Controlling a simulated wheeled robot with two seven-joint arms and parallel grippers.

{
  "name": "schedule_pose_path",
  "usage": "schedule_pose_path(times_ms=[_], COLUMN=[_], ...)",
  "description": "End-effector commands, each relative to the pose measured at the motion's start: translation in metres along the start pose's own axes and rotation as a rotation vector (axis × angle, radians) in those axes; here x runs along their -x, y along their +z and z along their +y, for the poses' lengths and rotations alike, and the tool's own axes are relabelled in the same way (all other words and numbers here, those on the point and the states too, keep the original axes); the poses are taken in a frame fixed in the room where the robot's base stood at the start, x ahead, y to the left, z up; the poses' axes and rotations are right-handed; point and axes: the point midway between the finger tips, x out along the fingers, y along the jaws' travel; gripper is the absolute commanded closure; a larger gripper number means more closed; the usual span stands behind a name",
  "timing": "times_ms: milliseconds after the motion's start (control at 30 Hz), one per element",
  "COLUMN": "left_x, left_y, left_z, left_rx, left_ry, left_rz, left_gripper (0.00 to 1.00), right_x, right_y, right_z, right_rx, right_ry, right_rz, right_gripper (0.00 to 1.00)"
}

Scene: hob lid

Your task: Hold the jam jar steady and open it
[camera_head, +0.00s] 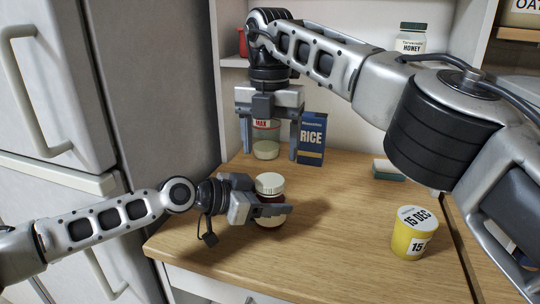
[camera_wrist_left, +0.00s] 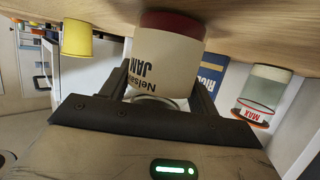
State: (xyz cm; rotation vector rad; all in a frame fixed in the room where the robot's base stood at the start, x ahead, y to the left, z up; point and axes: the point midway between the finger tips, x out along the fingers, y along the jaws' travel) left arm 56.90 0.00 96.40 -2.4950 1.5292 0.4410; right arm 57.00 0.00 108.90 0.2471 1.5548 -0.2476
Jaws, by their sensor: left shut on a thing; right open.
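The jam jar (camera_head: 271,184), with a cream lid and dark red contents, stands upright on the wooden counter. My left gripper (camera_head: 274,210) is shut on its body below the lid. In the left wrist view, which is upside down, the jar's cream label (camera_wrist_left: 168,62) with dark lettering shows between the fingers. My right gripper (camera_head: 270,154) is open and points down further back, away from the jam jar. Its fingers appear either side of a second glass jar (camera_head: 265,148) with pale contents and a red-lettered label; I cannot tell whether they surround it or hang in front.
A blue RICE box (camera_head: 311,138) stands just right of my right gripper. A yellow tub (camera_head: 412,240) stands at the front right, and a sponge (camera_head: 388,170) lies behind it. A honey jar (camera_head: 410,40) sits higher up at the back. The counter (camera_head: 330,240) between jam jar and tub is clear.

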Motion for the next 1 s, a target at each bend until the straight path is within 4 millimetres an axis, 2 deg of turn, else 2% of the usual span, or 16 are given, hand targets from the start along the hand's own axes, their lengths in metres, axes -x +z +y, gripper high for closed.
schedule_pose_path(times_ms=[67, 167, 267, 633, 800, 1000], left_x=[0.000, 0.000, 0.000, 0.000, 0.000, 0.000], left_y=[0.000, 0.001, 0.000, 0.000, 0.000, 0.000], left_z=[0.000, 0.000, 0.000, 0.000, 0.000, 0.000], left_rx=[0.000, 0.000, 0.000, 0.000, 0.000, 0.000], left_ry=[0.000, 0.000, 0.000, 0.000, 0.000, 0.000], left_rz=[-0.001, -0.001, -0.001, 0.000, 0.000, 0.000], left_gripper=[1.00, 1.00, 1.00, 1.00, 1.00, 1.00], right_x=[0.010, 0.012, 0.003, -0.051, -0.063, -0.066], right_y=[-0.001, -0.001, 0.000, -0.001, -0.001, -0.001], right_z=[0.001, 0.000, -0.001, -0.001, -0.001, -0.001], right_rx=[-0.001, 0.001, 0.003, 0.002, 0.000, 0.000], right_ry=[0.001, 0.000, -0.002, -0.001, 0.000, 0.000], right_rz=[0.000, 0.002, 0.004, 0.005, 0.002, 0.002], right_gripper=[0.31, 0.31, 0.31, 0.31, 0.31, 0.31])
